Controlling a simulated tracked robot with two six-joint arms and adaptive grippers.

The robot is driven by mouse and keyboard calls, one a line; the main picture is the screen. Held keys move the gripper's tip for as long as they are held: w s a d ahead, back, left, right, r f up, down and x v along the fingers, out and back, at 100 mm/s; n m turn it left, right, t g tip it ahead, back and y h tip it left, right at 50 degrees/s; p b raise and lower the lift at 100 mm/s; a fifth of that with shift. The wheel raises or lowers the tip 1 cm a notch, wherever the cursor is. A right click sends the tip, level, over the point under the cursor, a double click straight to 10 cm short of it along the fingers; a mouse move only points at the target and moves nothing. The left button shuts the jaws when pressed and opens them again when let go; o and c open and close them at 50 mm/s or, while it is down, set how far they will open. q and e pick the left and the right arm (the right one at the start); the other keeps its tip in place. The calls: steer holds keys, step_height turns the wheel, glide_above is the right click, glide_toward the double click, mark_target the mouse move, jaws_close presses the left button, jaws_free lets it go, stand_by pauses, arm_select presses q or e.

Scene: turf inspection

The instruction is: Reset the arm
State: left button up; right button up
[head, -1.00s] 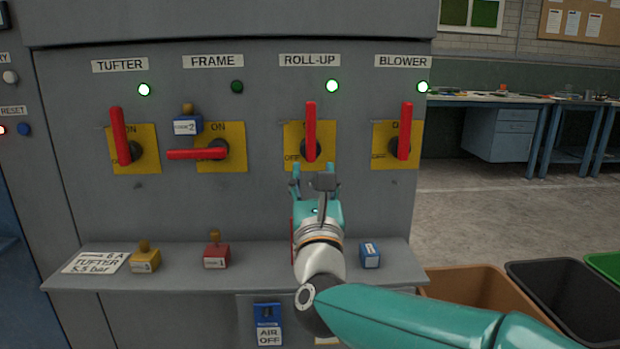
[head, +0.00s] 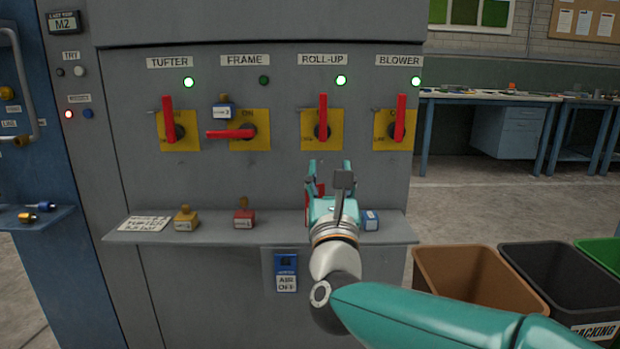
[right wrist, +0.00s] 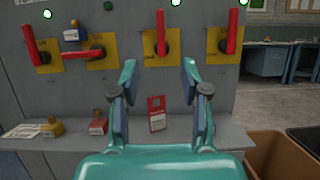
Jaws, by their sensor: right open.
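My right gripper (head: 330,170) is open and empty in front of the grey cabinet, below the ROLL-UP switch (head: 323,115). It also shows in the right wrist view (right wrist: 160,80), its fingers spread, with a red-and-white tag (right wrist: 157,112) behind the gap, apart from them. My teal right arm (head: 430,318) comes in from the lower right. The TUFTER (head: 169,120), ROLL-UP and BLOWER (head: 400,118) red handles stand upright under lit green lamps. The FRAME handle (head: 230,134) lies level under a dark lamp, with a blue padlock-like block (head: 224,112) above it. My left gripper is not in view.
A grey shelf (head: 200,234) carries a yellow block (head: 186,219), a red block (head: 243,218), a blue block (head: 371,220) and a card (head: 146,224). Brown (head: 470,280) and black bins (head: 550,285) stand at the lower right. A blue AIR OFF device (head: 286,272) hangs below the shelf.

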steer(key=w+d+f+n+g+y, duration=0.1)
steer(key=w+f+n+g, duration=0.15)
steer(key=f+n, duration=0.6)
steer(key=w+d+f+n+g+y, duration=0.1)
steer(key=f+n+g, duration=0.2)
steer(key=f, duration=1.1)
steer(key=s+d+f+n+g, duration=0.15)
steer(key=f+n, duration=0.25)
steer(key=f, duration=0.5)
steer(key=s+d+f+n+g, duration=0.1)
steer(key=s+f+n+g, duration=0.2)
steer(key=f, duration=0.6)
steer(key=s+d+f+n+g, duration=0.25)
steer(key=s+f, duration=0.25)
steer(key=f, duration=0.3)
steer(key=s+d+f+n+g, duration=0.1)
steer(key=s+f+n+g, duration=0.25)
steer(key=s+f, duration=0.3)
steer(key=s+d+f+n+g+y, duration=0.1)
steer(key=s+f+n+g, duration=0.3)
steer(key=s, duration=0.5)
steer(key=s+f+n+g+y, duration=0.1)
steer(key=s+f+n, duration=0.45)
steer(key=s, duration=0.35)
step_height(320, 180, up, 37)
steer(key=s+p, duration=0.2)
steer(key=p, duration=3.6)
steer(key=shift+d+r+g, duration=0.15)
steer(key=shift+g, duration=0.25)
